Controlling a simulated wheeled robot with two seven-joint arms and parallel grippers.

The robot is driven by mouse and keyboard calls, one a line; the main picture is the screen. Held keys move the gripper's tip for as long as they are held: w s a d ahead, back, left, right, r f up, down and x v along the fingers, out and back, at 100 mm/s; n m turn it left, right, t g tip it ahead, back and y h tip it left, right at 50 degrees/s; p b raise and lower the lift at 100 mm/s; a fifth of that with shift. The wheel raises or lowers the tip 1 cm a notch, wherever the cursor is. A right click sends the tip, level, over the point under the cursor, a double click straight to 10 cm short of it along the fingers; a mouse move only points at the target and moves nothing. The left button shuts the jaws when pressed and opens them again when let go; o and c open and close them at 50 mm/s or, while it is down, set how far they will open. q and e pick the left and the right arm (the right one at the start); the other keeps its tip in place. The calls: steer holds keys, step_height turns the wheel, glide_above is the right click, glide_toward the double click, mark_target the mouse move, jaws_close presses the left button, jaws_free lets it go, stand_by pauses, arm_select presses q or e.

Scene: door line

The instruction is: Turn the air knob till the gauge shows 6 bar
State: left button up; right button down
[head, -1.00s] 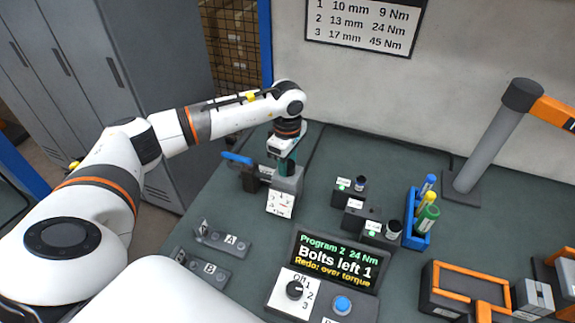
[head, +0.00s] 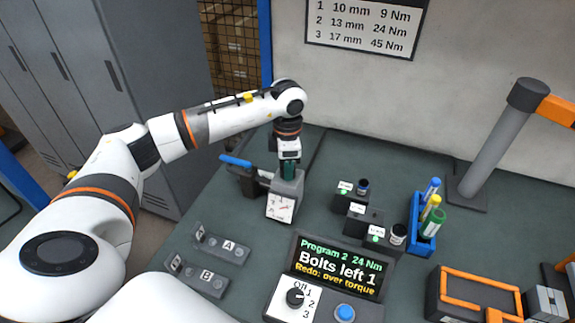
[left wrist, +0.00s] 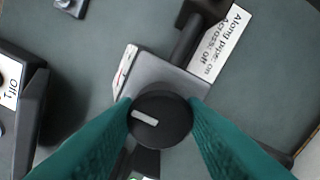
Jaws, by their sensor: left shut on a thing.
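The air knob is a round black knob with a white mark (left wrist: 162,119), on top of a grey block (head: 290,187). My left gripper (head: 288,172) comes down from above and is shut on the knob. In the left wrist view its teal fingers (left wrist: 160,112) press on both sides of the knob. The white mark points to the left in that view. The gauge (head: 281,208) is a white dial on the front of the block. It shows a red needle, but its numbers are too small to read. My right gripper is not in view.
A blue-handled valve (head: 236,160) stands left of the block. Trays A (head: 222,244) and B (head: 197,275) lie in front. The screen (head: 337,268) reads "Bolts left 1". Black sockets stands (head: 362,221) and a blue pen holder (head: 419,240) stand to the right.

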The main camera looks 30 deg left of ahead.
arm_select(q)
steer(key=shift+r, duration=0.1)
stand_by(0.3)
steer(key=o, duration=1)
step_height(320, 180, up, 12)
steer(key=shift+b, duration=1.2)
